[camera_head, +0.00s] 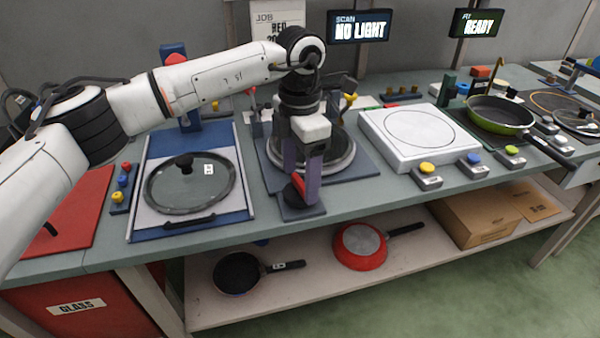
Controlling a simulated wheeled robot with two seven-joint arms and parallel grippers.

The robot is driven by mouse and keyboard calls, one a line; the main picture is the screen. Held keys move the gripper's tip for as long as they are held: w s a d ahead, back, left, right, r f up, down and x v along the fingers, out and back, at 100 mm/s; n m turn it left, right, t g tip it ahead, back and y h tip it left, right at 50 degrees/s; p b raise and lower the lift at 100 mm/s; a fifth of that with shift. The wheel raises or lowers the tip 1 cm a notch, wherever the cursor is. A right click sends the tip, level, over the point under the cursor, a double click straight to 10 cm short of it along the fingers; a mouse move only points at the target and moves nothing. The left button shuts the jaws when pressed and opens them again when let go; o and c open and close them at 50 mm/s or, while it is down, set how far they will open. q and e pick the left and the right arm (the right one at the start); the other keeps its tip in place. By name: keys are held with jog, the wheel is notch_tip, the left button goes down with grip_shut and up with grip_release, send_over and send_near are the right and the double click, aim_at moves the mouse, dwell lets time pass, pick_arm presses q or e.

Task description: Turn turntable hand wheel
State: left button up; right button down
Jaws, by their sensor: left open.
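The turntable (346,163) is a dark round disc with a light metal rim on a blue-grey plate, mid-table. My left gripper (302,180) points down in front of it and hides part of it. Its two purple-grey fingers are apart. A small red and black part (297,192), which looks like the hand wheel, stands on a dark base (302,210) at the table's front edge. The fingers are around or just in front of this part; I cannot tell whether they touch it. My right gripper is not in view.
A glass lid (218,196) lies on a blue-edged tray at left. A white box-like scale (390,150) and a green pan (490,118) stand at right. The scan screen (360,27) reads NO LIGHT. Two pans and a cardboard box (470,228) are on the shelf below.

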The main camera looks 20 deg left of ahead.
aim_at(300, 181)
pick_arm(q)
notch_tip(300, 181, up, 10)
jog(key=shift+r, duration=0.2)
dwell(0.3)
